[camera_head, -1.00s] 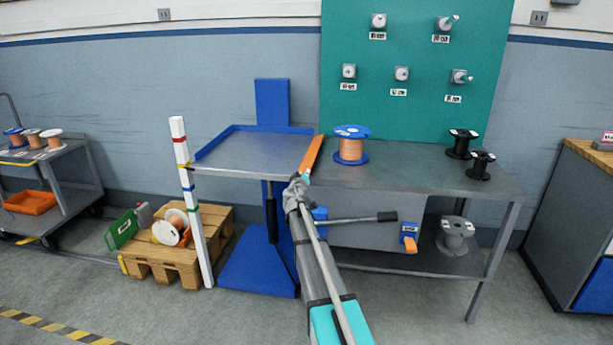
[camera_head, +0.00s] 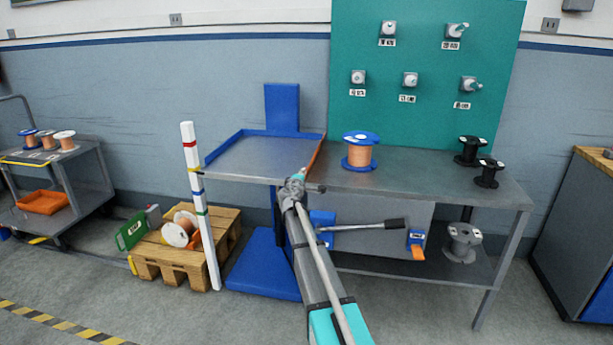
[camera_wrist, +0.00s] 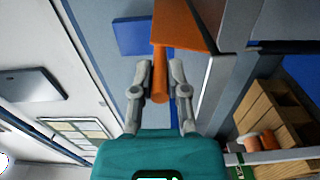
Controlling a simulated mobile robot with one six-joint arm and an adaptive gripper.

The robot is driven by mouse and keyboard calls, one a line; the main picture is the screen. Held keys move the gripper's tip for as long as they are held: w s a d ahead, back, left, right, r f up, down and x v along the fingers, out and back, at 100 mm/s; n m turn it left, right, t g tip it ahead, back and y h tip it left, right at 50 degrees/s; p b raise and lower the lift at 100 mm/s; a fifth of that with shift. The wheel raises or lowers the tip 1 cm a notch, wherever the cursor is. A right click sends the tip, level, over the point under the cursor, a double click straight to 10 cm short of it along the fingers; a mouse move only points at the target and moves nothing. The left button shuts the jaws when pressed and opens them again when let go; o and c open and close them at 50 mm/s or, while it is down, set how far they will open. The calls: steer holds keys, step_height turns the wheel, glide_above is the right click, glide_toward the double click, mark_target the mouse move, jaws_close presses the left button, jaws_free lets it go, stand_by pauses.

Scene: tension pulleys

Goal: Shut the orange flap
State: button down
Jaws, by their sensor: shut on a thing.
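The orange flap (camera_head: 316,154) shows in the head view as a thin strip along the right edge of the grey platform (camera_head: 262,157), next to the workbench. In the wrist view the flap (camera_wrist: 182,24) is a broad orange plate with a round orange handle (camera_wrist: 160,82) on it. My gripper (camera_wrist: 161,68) has its two fingers on either side of this handle and is shut on it. In the head view my gripper (camera_head: 301,177) is at the near end of the flap, partly hidden by my own arm.
A copper spool with blue flanges (camera_head: 360,151) stands on the workbench (camera_head: 430,172) just right of the flap. Black spools (camera_head: 470,151) stand further right. A lever (camera_head: 365,226) sticks out below the bench top. A striped white post (camera_head: 197,205) and a pallet (camera_head: 172,262) are at left.

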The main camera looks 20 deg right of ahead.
steer(key=shift+w+a+f+n, duration=0.15)
steer(key=shift+a+n, duration=0.1)
steer(key=shift+n, duration=0.35)
steer(key=shift+w+a+r+n, duration=0.15)
steer(key=shift+a+n, duration=0.1)
steer(key=shift+n, duration=0.35)
steer(key=shift+f, duration=0.1)
steer(key=c, duration=0.6)
jaws_free()
steer(key=shift+c, duration=0.2)
steer(key=v, duration=1.2)
